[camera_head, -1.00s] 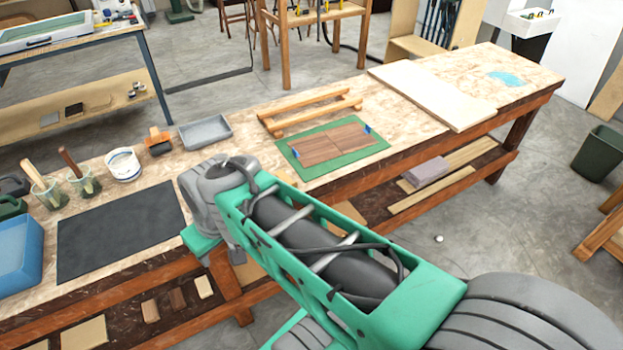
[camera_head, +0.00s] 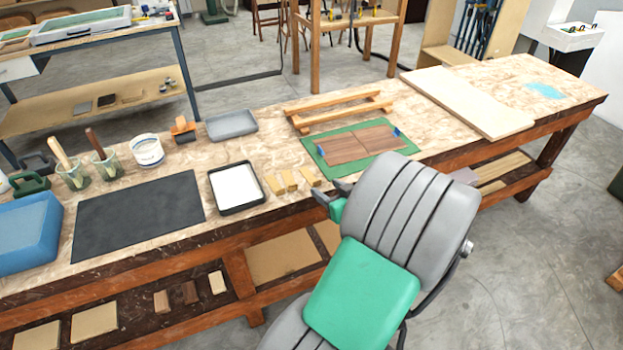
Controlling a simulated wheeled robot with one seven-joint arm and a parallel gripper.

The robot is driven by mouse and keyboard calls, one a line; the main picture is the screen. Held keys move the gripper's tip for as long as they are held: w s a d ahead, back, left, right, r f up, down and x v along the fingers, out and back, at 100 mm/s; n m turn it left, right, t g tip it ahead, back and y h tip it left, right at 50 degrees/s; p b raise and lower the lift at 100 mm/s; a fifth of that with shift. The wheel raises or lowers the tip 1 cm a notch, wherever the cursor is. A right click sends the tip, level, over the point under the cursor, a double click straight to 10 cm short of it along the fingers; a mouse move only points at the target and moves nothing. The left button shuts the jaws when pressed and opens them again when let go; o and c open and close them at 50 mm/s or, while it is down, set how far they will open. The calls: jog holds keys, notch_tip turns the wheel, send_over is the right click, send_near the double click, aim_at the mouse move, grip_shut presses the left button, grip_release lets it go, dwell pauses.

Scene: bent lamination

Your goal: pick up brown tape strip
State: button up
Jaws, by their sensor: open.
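Several short tan-brown pieces (camera_head: 290,180) lie in a row near the bench's front edge, between the white-lined tray and the green mat. They are the nearest match to a brown tape strip, but at this size I cannot tell whether they are tape or blocks. My gripper (camera_head: 332,192) is just right of them, close to the front edge, its dark fingers apart and nothing seen between them. My arm hides part of the bench front there.
A green mat (camera_head: 325,158) holds dark wood panels (camera_head: 360,143) with small blue tabs. A black tray (camera_head: 212,206) with a white sheet is left of the pieces, beside a dark mat (camera_head: 137,216).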

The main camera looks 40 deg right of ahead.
aim_at(318, 181)
jog(key=x, duration=0.4)
jog(key=shift+w+r, duration=0.2)
jog(key=shift+w, duration=0.2)
grip_shut()
